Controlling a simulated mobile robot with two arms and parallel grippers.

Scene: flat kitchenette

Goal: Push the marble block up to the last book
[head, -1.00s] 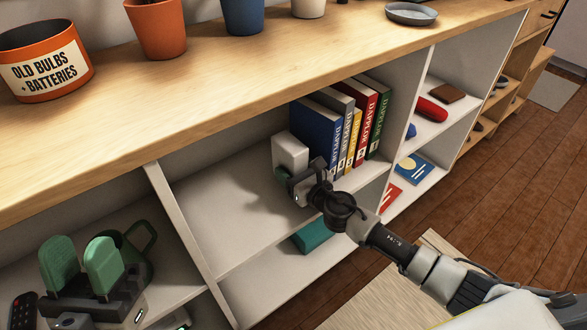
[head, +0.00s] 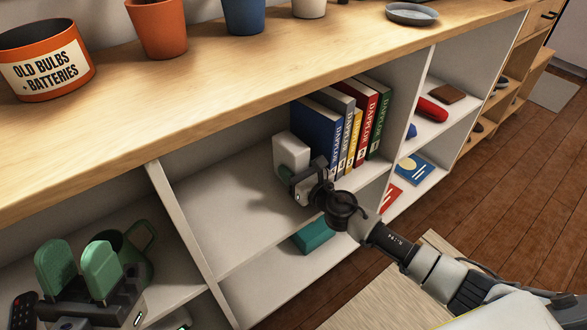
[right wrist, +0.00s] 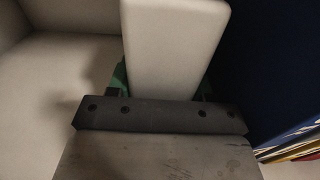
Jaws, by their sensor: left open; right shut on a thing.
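The white marble block (head: 291,152) stands upright on the shelf just left of the row of books. The blue book (head: 316,130) is the one nearest to it; I cannot tell whether they touch. My right gripper (head: 297,178) is shut on the lower part of the block. In the right wrist view the pale block (right wrist: 175,45) sits between the green finger pads, with the dark blue book (right wrist: 270,60) close on its right. My left gripper (head: 79,268) is open and empty at the lower left, its two green pads apart.
Grey, yellow, red and green books (head: 380,120) stand right of the blue one, up to the shelf divider (head: 408,110). The shelf left of the block is bare. A teal box (head: 314,235) lies below. A green mug (head: 138,250) is beside my left gripper.

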